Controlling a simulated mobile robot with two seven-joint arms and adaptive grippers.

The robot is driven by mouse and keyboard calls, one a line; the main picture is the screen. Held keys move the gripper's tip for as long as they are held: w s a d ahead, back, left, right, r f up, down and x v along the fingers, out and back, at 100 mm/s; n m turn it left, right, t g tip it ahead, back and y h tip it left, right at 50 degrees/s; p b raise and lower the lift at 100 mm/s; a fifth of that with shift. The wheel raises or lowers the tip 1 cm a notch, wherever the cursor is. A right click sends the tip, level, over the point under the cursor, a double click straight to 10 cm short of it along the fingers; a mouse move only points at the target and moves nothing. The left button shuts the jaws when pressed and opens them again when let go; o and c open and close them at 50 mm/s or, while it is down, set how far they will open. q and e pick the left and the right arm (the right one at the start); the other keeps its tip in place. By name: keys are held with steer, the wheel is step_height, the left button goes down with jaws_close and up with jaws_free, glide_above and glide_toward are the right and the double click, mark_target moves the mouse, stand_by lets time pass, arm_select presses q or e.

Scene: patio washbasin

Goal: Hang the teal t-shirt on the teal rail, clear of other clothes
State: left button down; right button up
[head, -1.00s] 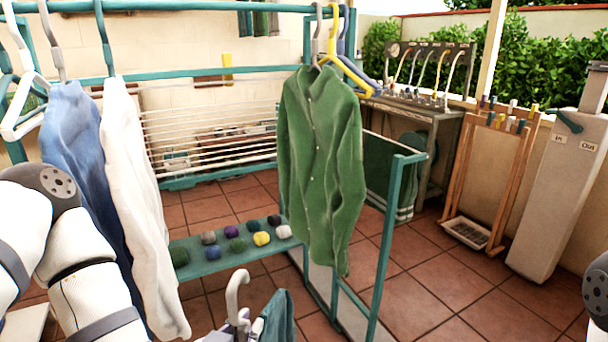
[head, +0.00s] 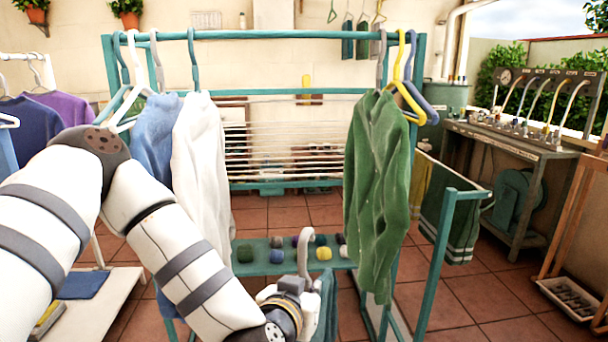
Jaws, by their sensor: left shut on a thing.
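The teal t-shirt (head: 326,302) hangs at the bottom centre, partly cut off by the picture edge and partly behind my gripper. A pale grey hanger hook (head: 307,245) rises above it. My left gripper (head: 304,296) is shut on the hanger just below this hook; its fingers are mostly hidden. The teal rail (head: 270,35) runs across the top of the rack, well above the t-shirt. A blue shirt (head: 154,130) and a white shirt (head: 200,150) hang at its left, a green shirt (head: 378,190) at its right. My right gripper is not in view.
Between the white and green shirts the rail is bare. Empty hangers, white (head: 128,75) at the left and yellow (head: 400,85) at the right, also hang there. Yarn balls lie on the low teal shelf (head: 262,262). A teal side frame (head: 440,255) stands at right.

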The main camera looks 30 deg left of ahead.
arm_select(q)
steer(key=w+a+r+n+g+y, duration=0.1)
steer(key=w+a+r+n+y, duration=0.15)
steer(key=r, duration=0.45)
steer(key=w+a+r+n+y, duration=0.1)
steer(key=w+a+r, duration=0.15)
steer(key=r, duration=0.45)
steer(key=w+a+r+n+g+y, duration=0.1)
steer(key=w+r+y, duration=0.1)
steer(key=w+r, duration=0.35)
steer(key=s+r, duration=0.2)
steer(key=r, duration=0.8)
steer(key=s+d+r, duration=0.1)
steer(key=s+r, duration=0.1)
steer(key=r, duration=0.8)
steer(key=shift+s+d, duration=0.25)
steer(key=shift+d, duration=0.05)
steer(key=shift+s+r+h, duration=0.1)
steer(key=shift+h, duration=0.15)
